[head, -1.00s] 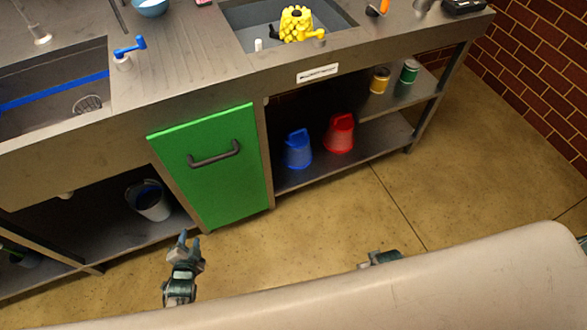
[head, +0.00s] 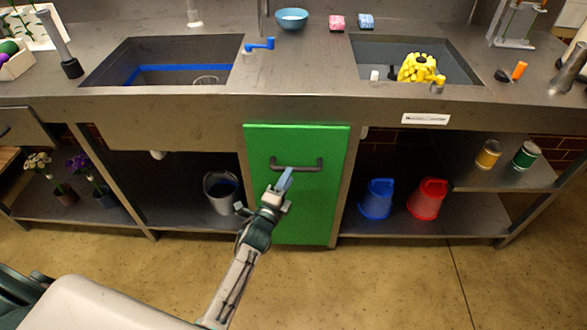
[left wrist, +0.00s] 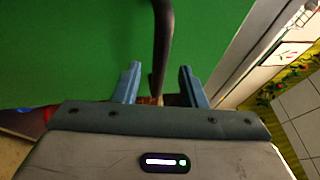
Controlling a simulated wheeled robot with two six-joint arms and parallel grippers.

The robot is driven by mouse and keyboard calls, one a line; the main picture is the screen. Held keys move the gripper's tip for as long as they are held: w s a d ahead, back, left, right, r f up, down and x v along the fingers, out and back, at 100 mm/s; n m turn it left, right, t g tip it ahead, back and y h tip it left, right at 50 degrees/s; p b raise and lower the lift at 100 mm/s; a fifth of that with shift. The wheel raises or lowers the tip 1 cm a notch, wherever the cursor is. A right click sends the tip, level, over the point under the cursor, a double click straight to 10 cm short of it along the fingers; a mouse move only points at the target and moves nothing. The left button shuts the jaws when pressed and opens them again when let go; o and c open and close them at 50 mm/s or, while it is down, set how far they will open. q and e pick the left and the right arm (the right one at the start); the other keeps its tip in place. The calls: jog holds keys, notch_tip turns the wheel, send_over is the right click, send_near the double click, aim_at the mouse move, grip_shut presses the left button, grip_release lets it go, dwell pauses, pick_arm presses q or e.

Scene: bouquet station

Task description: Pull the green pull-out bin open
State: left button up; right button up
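The green pull-out bin (head: 318,215) has a flat green front under the counter and looks shut. Its dark bar handle (head: 308,166) runs across the upper part of the front. My left gripper (head: 284,180) is at the left part of the handle. In the left wrist view the fingers of my left gripper (left wrist: 160,82) are apart, and the handle (left wrist: 163,40) runs between them in the picture. I see a gap on both sides of the bar. Whether the bar is fully between the fingertips in depth, I cannot tell. My right gripper is out of view.
A grey bucket (head: 221,192) stands on the lower shelf left of the bin. A blue bucket (head: 377,199) and a red bucket (head: 428,198) stand to the right. The floor (head: 400,285) in front of the bin is clear. The counter (head: 190,110) overhangs above.

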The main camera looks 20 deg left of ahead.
aim_at(297, 158)
pick_arm(q)
jog(key=shift+x, duration=2.15)
grip_shut()
